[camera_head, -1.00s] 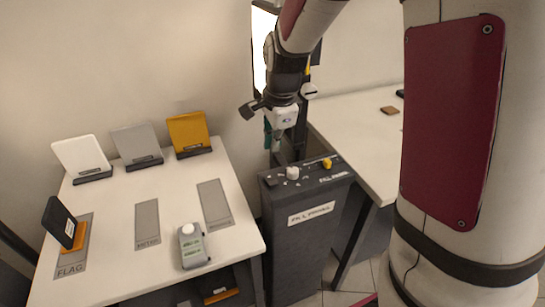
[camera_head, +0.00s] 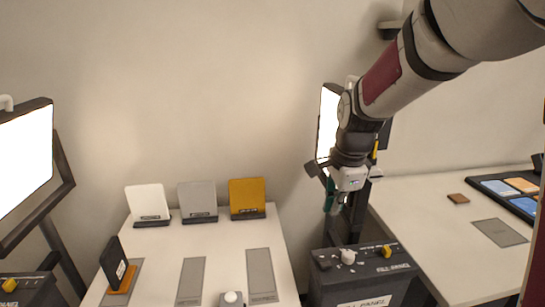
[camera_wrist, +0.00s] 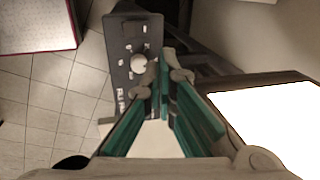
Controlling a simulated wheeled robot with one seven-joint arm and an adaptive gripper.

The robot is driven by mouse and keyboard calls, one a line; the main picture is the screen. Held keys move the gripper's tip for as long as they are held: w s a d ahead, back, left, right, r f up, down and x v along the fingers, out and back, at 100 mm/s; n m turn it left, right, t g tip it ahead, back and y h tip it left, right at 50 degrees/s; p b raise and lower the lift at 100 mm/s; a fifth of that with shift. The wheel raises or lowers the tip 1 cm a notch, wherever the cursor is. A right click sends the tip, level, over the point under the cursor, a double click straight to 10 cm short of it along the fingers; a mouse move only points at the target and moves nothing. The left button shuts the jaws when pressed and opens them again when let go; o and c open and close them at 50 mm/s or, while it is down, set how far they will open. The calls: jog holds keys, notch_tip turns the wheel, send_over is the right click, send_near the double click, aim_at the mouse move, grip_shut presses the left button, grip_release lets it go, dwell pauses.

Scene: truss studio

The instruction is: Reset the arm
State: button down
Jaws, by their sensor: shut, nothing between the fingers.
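My gripper (camera_head: 333,207) points down in the head view, in front of the wall and just above and behind the dark fill panel box (camera_head: 362,280). In the wrist view its green fingers (camera_wrist: 163,95) come together with nothing between them. The fill panel's white knob (camera_head: 347,256) and yellow knob (camera_head: 387,251) are clear of the gripper. My arm comes down from the upper right of the head view.
A white table (camera_head: 217,240) at left holds white (camera_head: 148,202), grey (camera_head: 198,199) and yellow (camera_head: 247,196) upright cards and a dark card (camera_head: 115,263). Lit panels stand at left (camera_head: 22,155) and behind my gripper (camera_head: 327,122). A right table (camera_head: 425,205) holds a tray (camera_head: 510,190).

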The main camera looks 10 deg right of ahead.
jog(key=s+a+r+n+t, duration=0.1)
jog(key=s+r+n, duration=0.3)
jog(key=s+n, duration=0.5)
jog(key=s+a+r+n+t, duration=0.1)
jog(key=s+r+n, duration=0.3)
jog(key=s, duration=1.2)
jog(key=n, duration=0.4)
jog(key=shift+a+n, duration=0.25)
jog(key=shift+n, duration=0.15)
jog(key=shift+w, duration=0.1)
